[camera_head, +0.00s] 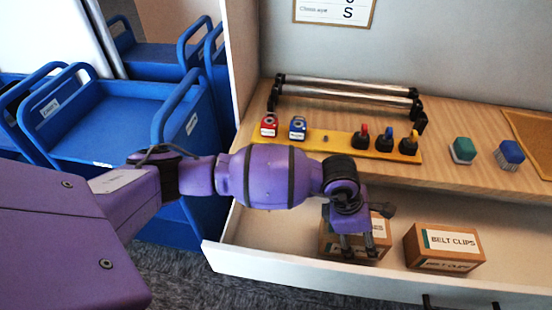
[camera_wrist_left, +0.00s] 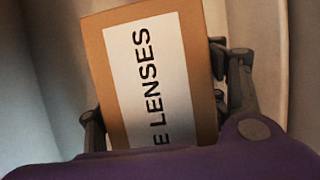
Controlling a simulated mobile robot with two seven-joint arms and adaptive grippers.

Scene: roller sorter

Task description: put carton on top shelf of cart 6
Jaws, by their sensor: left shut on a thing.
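A brown carton (camera_head: 328,243) with a white label sits in the open white drawer, partly hidden behind my left gripper. In the left wrist view the carton (camera_wrist_left: 205,60) fills the middle, its label ending in "E LENSES". My left gripper (camera_head: 358,246) points down over it, with one finger on each side, shut on it; its fingers also show in the left wrist view (camera_wrist_left: 165,110). Blue carts (camera_head: 100,115) stand at the left, with bare upper shelves. Their number labels are too small to read. My right gripper is not in view.
A second carton (camera_head: 444,246), labelled "BELT CLIPS", sits right of the held one in the drawer (camera_head: 290,268). The cabinet side wall (camera_head: 240,50) rises between carts and counter.

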